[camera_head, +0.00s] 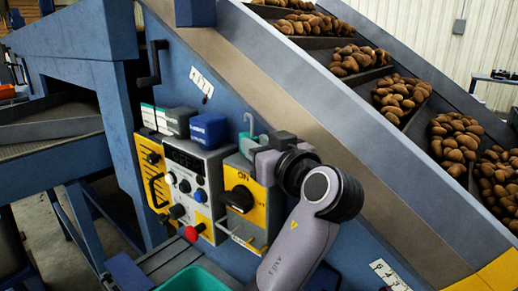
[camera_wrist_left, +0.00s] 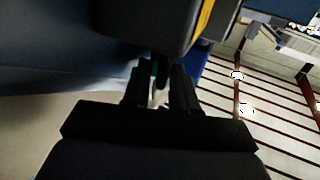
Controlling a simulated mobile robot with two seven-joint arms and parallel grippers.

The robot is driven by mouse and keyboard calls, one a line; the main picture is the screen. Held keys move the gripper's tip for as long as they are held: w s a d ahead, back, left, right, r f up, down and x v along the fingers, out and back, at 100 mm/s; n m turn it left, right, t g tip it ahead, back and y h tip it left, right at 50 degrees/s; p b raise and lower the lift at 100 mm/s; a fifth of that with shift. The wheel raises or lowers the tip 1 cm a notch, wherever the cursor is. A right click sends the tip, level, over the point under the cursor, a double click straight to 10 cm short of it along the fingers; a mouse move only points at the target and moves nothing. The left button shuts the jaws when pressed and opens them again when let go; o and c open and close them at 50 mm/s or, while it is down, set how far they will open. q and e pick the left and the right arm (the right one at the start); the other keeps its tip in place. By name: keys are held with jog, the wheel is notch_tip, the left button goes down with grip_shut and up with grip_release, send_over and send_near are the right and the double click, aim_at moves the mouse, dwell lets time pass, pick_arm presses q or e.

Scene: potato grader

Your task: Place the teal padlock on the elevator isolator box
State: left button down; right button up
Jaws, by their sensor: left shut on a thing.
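The teal padlock (camera_head: 246,142) is at the top of the elevator isolator box, with its hooked shackle pointing up. The isolator box (camera_head: 262,222) has a yellow front, an "ON" label, a black rotary handle and a metal bar low on its front. My left gripper (camera_head: 258,150) is shut on the padlock, reaching it from the right. In the left wrist view the fingers (camera_wrist_left: 162,85) close around a dark teal piece (camera_wrist_left: 161,70), below a large dark box. I cannot tell whether the padlock touches the box. My right gripper is not in view.
Left of the isolator box is a grey control panel (camera_head: 183,160) with buttons and a red knob. A blue box (camera_head: 208,130) and a grey-green box (camera_head: 178,121) sit above it. A teal bin (camera_head: 196,280) is below. The sloping elevator (camera_head: 330,120) carries potatoes behind.

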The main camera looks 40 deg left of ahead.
pick_arm(q)
jog(key=shift+f+b, duration=0.3)
jog(key=shift+f, duration=0.2)
jog(key=c, duration=1.2)
grip_release()
jog(key=shift+r, duration=0.1)
jog(key=shift+o, duration=0.2)
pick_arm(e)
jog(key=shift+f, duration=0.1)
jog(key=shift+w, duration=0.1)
